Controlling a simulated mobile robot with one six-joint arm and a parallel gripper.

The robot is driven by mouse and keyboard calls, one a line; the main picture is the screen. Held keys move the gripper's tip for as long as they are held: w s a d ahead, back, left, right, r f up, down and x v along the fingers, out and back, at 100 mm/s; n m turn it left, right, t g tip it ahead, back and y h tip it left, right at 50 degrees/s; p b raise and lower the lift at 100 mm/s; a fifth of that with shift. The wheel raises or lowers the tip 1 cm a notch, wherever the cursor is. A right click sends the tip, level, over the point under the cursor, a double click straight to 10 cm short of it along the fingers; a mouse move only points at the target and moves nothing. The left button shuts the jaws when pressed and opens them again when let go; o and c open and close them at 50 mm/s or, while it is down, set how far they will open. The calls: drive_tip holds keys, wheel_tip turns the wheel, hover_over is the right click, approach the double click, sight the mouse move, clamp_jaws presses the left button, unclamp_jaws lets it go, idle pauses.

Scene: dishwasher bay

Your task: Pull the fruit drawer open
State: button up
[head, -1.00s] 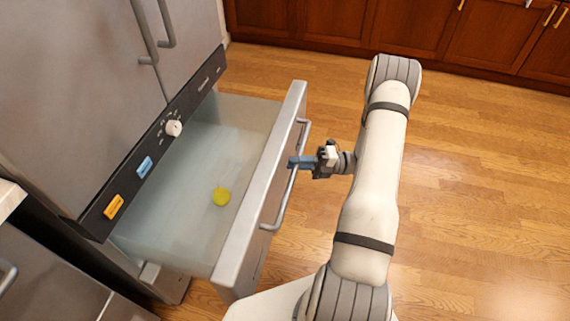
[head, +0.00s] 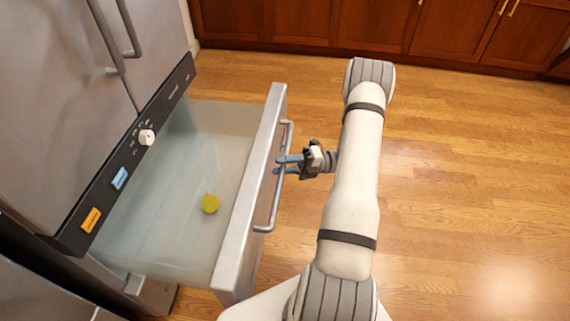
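The fruit drawer (head: 262,150) stands pulled well out of the steel fridge in the head view. A yellow-green round fruit (head: 210,204) lies on its pale floor. The bar handle (head: 268,215) runs along the drawer's front. My gripper (head: 279,165) is at the middle of the handle, coming from the right. Its two blue fingers are spread apart, with a gap between them. Their tips reach across the bar; I cannot tell whether they touch it.
The fridge's dark control strip (head: 160,113) carries a white knob (head: 146,137), a blue label (head: 120,178) and an orange label (head: 91,220). Wooden cabinets (head: 300,20) line the back. The wood floor (head: 470,200) to the right is clear.

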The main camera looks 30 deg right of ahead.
drive_tip(key=shift+d, duration=0.1)
drive_tip(key=v, duration=0.7)
drive_tip(key=shift+d+p, duration=0.3)
drive_tip(key=shift+p, duration=0.05)
drive_tip(key=shift+s+f, duration=0.1)
